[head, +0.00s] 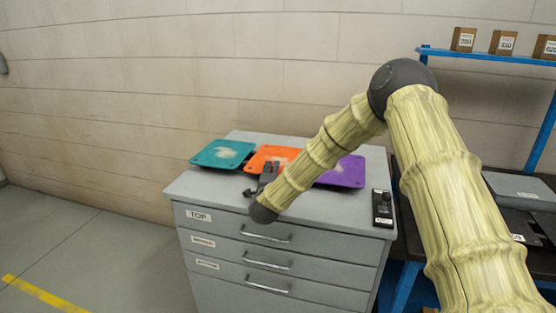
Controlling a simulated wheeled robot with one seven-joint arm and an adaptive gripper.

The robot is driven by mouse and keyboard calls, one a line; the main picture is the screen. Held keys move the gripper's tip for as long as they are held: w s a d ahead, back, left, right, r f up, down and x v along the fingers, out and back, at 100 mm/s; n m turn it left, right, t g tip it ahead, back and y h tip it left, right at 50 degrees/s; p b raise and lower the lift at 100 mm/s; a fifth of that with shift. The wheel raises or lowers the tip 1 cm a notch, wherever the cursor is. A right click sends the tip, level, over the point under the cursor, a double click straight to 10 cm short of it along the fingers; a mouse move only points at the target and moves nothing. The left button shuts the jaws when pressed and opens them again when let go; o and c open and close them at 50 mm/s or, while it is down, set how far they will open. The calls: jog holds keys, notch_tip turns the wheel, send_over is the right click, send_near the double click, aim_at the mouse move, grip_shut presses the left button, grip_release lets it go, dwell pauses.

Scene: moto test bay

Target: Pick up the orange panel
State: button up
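The orange panel (258,157) lies on top of the grey drawer cabinet (315,210), between a teal panel (216,155) on its left and a purple panel (347,174) on its right. It has a pale patch on its face. My dark gripper (266,171) is at the front edge of the orange panel in the picture. My forearm hides part of the panel's right side. Whether the fingers touch the panel, and whether they are open or shut, is too small to tell.
A black handheld device (382,207) lies at the cabinet top's right edge. The cabinet's drawers are shut. A blue-framed bench (402,285) stands to the right, with a shelf (490,56) of small boxes above. A block wall is behind; open floor lies left.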

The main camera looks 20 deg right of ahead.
grip_shut()
jog(key=shift+r, duration=0.15)
